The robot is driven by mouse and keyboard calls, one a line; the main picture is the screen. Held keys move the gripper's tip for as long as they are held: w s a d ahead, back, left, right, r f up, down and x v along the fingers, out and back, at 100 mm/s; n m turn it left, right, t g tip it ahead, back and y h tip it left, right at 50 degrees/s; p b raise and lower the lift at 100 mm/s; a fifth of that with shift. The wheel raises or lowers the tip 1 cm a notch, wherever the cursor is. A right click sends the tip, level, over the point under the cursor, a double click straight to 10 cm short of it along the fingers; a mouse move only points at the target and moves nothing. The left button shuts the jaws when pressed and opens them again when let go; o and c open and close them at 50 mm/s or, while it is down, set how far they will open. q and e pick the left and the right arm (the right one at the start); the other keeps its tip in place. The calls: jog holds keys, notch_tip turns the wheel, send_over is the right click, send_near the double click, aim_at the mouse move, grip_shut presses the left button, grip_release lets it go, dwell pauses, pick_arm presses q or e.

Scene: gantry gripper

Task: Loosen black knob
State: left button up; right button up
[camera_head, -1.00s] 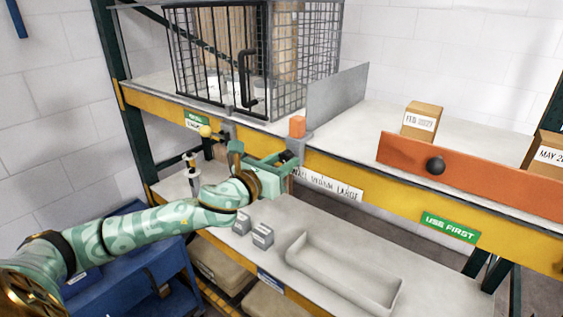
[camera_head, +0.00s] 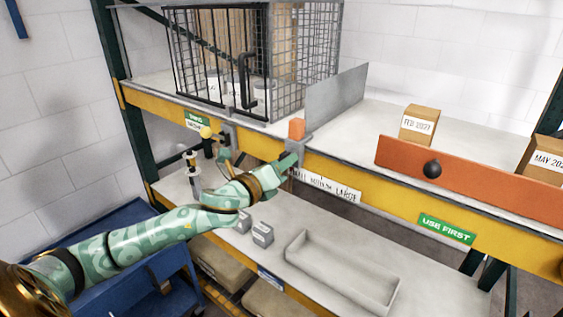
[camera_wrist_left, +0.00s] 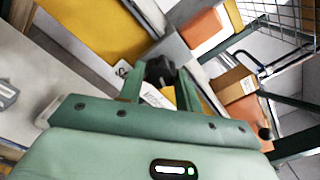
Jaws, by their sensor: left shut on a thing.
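The black knob (camera_wrist_left: 160,70) shows between my left fingertips in the left wrist view. In the head view it is hidden behind the gripper. It sits by the grey clamp (camera_head: 299,144) at the foot of the upright grey divider panel (camera_head: 338,96), below an orange block (camera_head: 297,128). My left gripper (camera_head: 289,164) reaches up to the front of the yellow shelf beam and is shut on the knob. The fingers also show in the left wrist view (camera_wrist_left: 161,84), one on each side of it. My right gripper is not in view.
A wire cage (camera_head: 255,60) stands left of the divider. The yellow beam (camera_head: 375,192) runs along the shelf front, with an orange board (camera_head: 470,175) bearing a dark round knob (camera_head: 432,169). Below lie a grey tray (camera_head: 340,270) and small grey blocks (camera_head: 262,234).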

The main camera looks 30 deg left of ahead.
pick_arm(q)
jog(key=n, duration=2.1)
jog(key=shift+r+n, duration=0.1)
jog(key=shift+n, duration=0.2)
dwell(0.3)
jog(key=o, duration=1)
jog(key=shift+s+a+b, duration=0.15)
jog(key=shift+s+a, duration=0.05)
jog(key=shift+s, duration=2.5)
jog(key=shift+s+a+b, duration=0.15)
jog(key=shift+s+a, duration=0.05)
jog(key=shift+s, duration=2.55)
jog(key=shift+s+a+b, duration=0.15)
jog(key=shift+s+a, duration=0.05)
jog(key=shift+s, duration=2.5)
